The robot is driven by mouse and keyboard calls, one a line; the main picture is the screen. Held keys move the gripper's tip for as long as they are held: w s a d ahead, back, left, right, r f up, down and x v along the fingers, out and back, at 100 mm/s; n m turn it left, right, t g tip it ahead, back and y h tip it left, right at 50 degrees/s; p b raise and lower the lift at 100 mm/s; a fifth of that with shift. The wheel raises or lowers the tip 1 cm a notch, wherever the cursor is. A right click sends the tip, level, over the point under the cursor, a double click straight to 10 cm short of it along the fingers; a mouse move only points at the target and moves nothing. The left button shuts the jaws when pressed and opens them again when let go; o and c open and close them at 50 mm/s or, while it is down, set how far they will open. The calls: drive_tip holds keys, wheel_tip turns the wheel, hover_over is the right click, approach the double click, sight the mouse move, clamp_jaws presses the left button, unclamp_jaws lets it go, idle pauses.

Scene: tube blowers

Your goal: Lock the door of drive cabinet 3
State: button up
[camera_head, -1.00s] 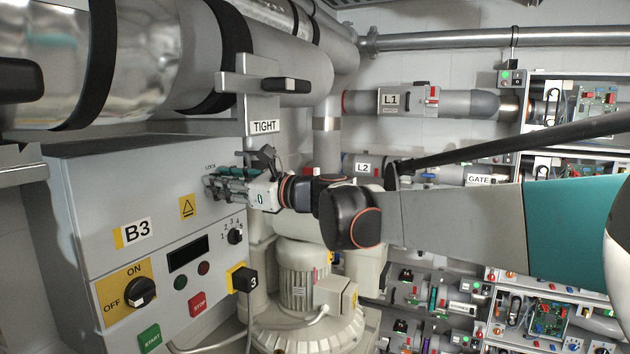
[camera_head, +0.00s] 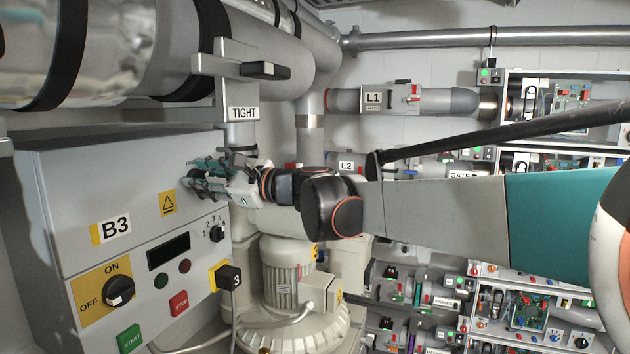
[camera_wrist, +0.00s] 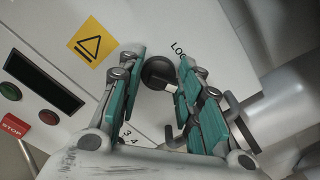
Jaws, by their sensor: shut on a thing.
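The grey cabinet (camera_head: 75,190) marked B3 stands at the left in the head view, its door plain and flush. Its round dark lock (camera_wrist: 158,71), beside a partly hidden LOCK label (camera_wrist: 179,47), sits between my fingers in the wrist view. A small pale and dark key-like piece (camera_wrist: 169,87) sticks out from it. My gripper (camera_head: 200,180) is at the upper right of the cabinet front and also fills the wrist view (camera_wrist: 160,68). It is shut on this lock piece; the right finger hides part of it, and the exact contact is unclear.
The front panel carries an ON/OFF switch (camera_head: 118,291), a START button (camera_head: 130,338), a STOP button (camera_head: 179,303) and a black plug (camera_head: 229,279) marked 3. A large pipe (camera_head: 120,50) runs above. A motor (camera_head: 287,275) stands close to the right.

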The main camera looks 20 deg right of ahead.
drive_tip(key=shift+d+r, duration=0.15)
drive_tip(key=shift+r, duration=0.05)
idle(0.6)
drive_tip(key=o, duration=0.9)
drive_tip(key=shift+w+d+f, duration=0.15)
drive_tip(key=shift+w+d, duration=0.1)
drive_tip(key=shift+a, duration=0.1)
drive_tip(key=shift+s+a, duration=0.1)
drive_tip(key=shift+s, duration=0.05)
drive_tip(key=shift+v, duration=3.8)
